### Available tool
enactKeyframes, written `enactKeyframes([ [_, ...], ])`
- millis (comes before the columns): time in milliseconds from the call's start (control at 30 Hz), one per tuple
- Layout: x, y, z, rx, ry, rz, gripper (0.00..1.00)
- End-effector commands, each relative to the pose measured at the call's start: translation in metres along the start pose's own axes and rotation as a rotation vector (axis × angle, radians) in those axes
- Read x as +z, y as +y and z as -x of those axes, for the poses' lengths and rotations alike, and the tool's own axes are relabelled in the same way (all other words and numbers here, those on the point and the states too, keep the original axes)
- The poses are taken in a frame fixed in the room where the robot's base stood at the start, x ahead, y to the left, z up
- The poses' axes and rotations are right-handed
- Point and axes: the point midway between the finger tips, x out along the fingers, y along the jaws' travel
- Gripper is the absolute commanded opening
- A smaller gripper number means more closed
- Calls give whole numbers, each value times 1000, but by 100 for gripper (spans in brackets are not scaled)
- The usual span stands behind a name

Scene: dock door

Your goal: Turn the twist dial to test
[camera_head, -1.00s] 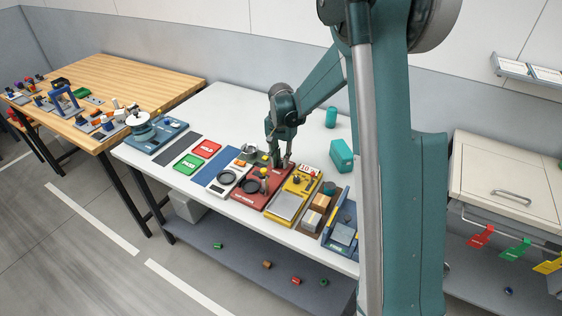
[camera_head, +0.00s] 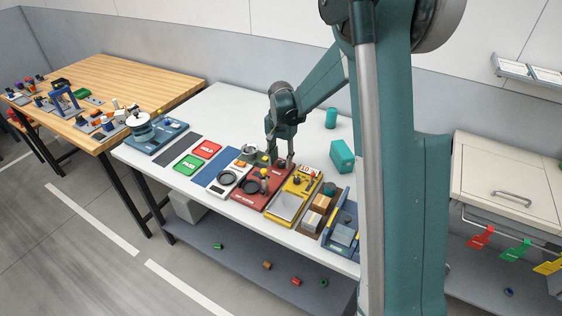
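My gripper (camera_head: 279,161) points down over the back part of a red board (camera_head: 246,197) on the white table. Its two fingers stand apart, with a gap between them. The red board carries a dark ring (camera_head: 251,186) and a small yellow knob (camera_head: 264,172) in front of the gripper. A small dark part lies at the fingertips, too small and partly hidden to make out. I cannot tell which part is the twist dial, and no "test" mark is readable. Whether the fingers touch anything is unclear.
A yellow board (camera_head: 288,206) with a grey plate lies just right of the red one. A white board (camera_head: 225,180) lies to its left. A teal canister (camera_head: 331,118) and teal box (camera_head: 342,156) stand behind. The table's back left is clear.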

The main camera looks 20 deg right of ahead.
Motion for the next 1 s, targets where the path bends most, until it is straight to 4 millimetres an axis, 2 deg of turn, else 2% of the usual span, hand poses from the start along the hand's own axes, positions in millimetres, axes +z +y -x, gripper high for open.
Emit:
enactKeyframes([
  [167, 0, 0, 18, 0, 0, 0, 34],
  [700, 0, 0, 97, 0, 0, 0, 34],
  [1000, 0, 0, 112, 0, 0, 0, 34],
])
